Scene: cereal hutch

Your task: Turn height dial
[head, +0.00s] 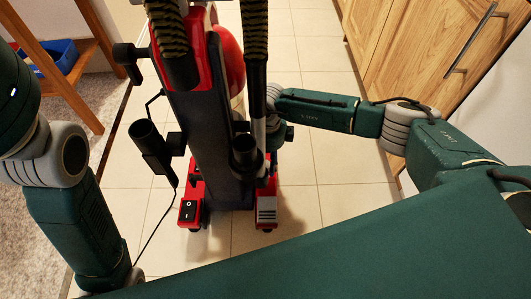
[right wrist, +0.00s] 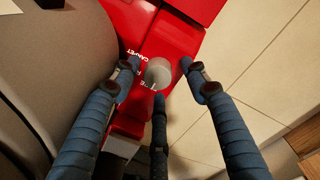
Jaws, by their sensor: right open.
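A red and dark upright vacuum cleaner (head: 210,120) stands on the tiles in the head view. In the right wrist view its red base (right wrist: 172,42) carries a round pale grey dial (right wrist: 158,72). White lettering beside the dial includes "CARPET"; the rest is partly hidden. My right gripper (right wrist: 160,76) is open, its blue-grey fingers spread on both sides of the dial and a third finger below it. I cannot tell whether any finger touches it. In the head view my right arm reaches behind the vacuum, which hides the gripper. My left gripper is outside the frame.
A red foot with a black power switch (head: 188,211) and another with a grey vented panel (head: 267,211) show at the vacuum's base. A black cord (head: 160,222) runs across the floor. Wooden cabinets (head: 425,45) stand right; a wooden stand (head: 75,70) is left.

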